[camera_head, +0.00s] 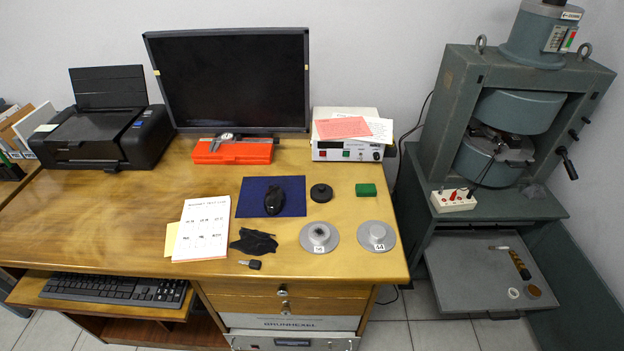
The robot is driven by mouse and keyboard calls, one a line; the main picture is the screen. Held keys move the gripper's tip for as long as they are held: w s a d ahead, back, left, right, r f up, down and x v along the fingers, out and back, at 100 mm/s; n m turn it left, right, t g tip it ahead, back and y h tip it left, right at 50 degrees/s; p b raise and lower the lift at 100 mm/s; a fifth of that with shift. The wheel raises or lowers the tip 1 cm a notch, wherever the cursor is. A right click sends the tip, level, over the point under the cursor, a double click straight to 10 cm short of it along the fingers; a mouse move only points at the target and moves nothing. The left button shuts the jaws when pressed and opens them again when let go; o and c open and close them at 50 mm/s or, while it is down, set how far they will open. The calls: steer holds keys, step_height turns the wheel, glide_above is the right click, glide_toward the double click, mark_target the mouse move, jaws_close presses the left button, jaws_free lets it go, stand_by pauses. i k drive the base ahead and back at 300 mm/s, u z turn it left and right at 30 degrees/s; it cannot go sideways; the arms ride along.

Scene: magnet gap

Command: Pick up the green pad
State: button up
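The green pad (366,190) is a small dark green block lying flat on the right part of the wooden desk (110,215). It sits to the right of a round black disc and behind a grey metal disc, apart from both. Nothing covers it. My gripper does not show in the head camera view.
Near the pad are the black disc (321,193), two grey discs (319,237) (378,236), and a mouse (274,200) on a blue mat (246,197). A white instrument box (345,151) stands behind. The desk's right edge is close; the large magnet (452,120) stands beyond it.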

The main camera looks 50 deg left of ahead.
mark_target(361, 190)
steer(key=u, duration=0.9)
steer(key=i, duration=0.85)
steer(key=u, duration=0.75)
